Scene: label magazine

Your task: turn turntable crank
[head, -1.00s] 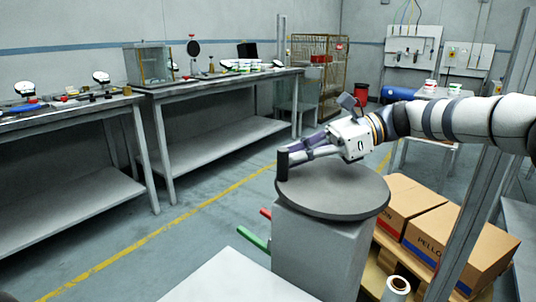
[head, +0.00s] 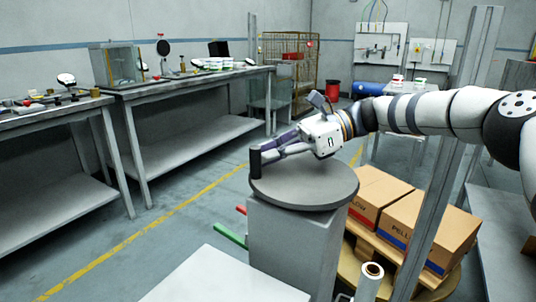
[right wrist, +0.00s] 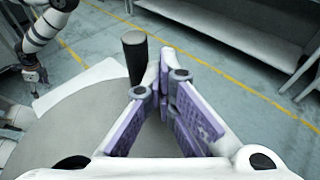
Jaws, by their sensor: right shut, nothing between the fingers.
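The round grey turntable (head: 310,190) lies flat on top of a grey pedestal (head: 290,248) in the head view. Its dark upright crank handle (head: 255,163) stands at the disc's left edge. In the right wrist view the handle (right wrist: 135,55) stands just left of my right fingertips. My right gripper (head: 264,151) reaches in from the right over the disc. Its fingers (right wrist: 164,62) come together at the tips, beside the handle and not around it. Whether they touch it I cannot tell. My left gripper (right wrist: 38,80) shows small at the left of the right wrist view, away from the handle.
Cardboard boxes (head: 428,228) sit on a pallet right of the pedestal, near a metal post (head: 446,190). A white surface (head: 222,277) lies in front. Red and green bars (head: 230,236) stick out left of the pedestal. Workbenches (head: 190,88) line the left; the floor between is clear.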

